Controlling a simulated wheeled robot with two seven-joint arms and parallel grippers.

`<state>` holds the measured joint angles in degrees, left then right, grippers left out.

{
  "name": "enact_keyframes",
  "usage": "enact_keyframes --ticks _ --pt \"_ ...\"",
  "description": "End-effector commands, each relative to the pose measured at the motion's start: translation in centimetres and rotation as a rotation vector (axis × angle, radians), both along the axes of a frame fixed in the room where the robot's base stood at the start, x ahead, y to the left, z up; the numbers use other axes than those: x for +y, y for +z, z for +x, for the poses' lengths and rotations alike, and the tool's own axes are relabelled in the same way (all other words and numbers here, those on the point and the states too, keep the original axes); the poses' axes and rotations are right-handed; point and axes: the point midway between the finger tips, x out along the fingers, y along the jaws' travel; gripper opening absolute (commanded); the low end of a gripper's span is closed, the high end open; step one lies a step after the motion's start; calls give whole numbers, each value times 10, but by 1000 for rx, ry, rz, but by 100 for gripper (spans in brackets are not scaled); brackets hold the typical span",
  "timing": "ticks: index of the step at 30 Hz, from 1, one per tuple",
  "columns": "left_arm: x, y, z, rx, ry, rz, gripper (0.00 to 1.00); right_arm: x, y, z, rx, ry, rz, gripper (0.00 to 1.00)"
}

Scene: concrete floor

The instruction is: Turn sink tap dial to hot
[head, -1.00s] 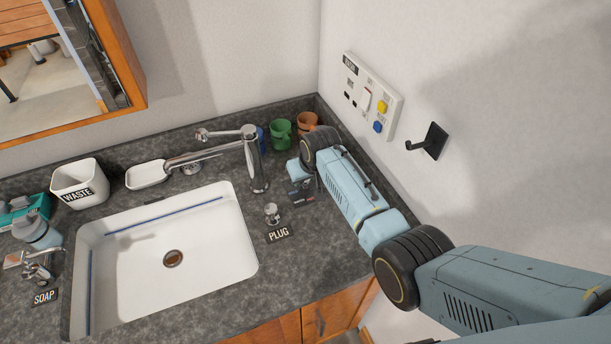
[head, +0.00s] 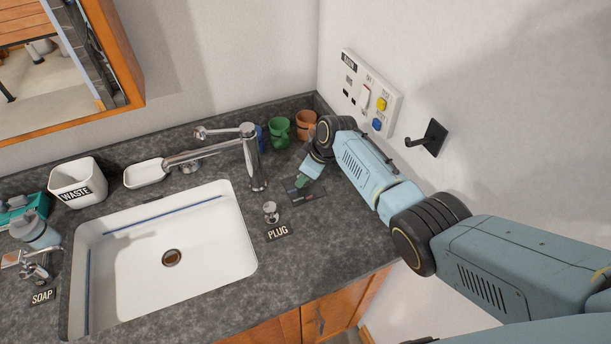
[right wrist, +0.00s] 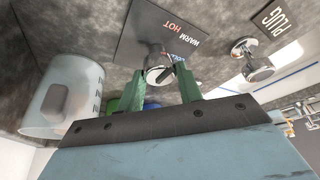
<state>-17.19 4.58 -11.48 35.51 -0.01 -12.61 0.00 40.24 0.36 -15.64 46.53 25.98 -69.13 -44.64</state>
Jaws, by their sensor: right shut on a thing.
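The tap dial (right wrist: 158,74) is a small metal knob standing on a dark plate (right wrist: 160,30) lettered WARM, HOT and a partly hidden COLD. The plate also shows on the counter right of the sink in the head view (head: 309,194). My right gripper (right wrist: 168,80) has its green fingers on either side of the dial and is shut on it; in the head view the gripper (head: 302,182) hides the dial. Which word the dial points at cannot be told. The tap (head: 252,160) stands left of my right gripper. My left gripper is not in view.
The plug knob (head: 270,211) stands on the counter in front of my gripper. Green (head: 280,131) and orange (head: 306,124) mugs stand behind it. A translucent container (right wrist: 62,100) is close by in the wrist view. The wall with its switch panel (head: 372,96) rises at right.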

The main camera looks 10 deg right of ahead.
Motion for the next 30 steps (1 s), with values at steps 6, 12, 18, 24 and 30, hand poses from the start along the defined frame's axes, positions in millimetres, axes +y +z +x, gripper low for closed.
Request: enact_keyframes --ticks 6,12,18,24,30 --pt "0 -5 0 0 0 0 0 0 0 1 -1 64 1 13" --pt "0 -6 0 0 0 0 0 0 0 1 -1 83 -1 13" --pt "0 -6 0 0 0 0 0 0 0 1 -1 84 -1 13" --pt "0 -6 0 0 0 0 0 0 0 1 -1 83 -1 47" --pt "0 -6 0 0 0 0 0 0 0 0 0 82 0 57"
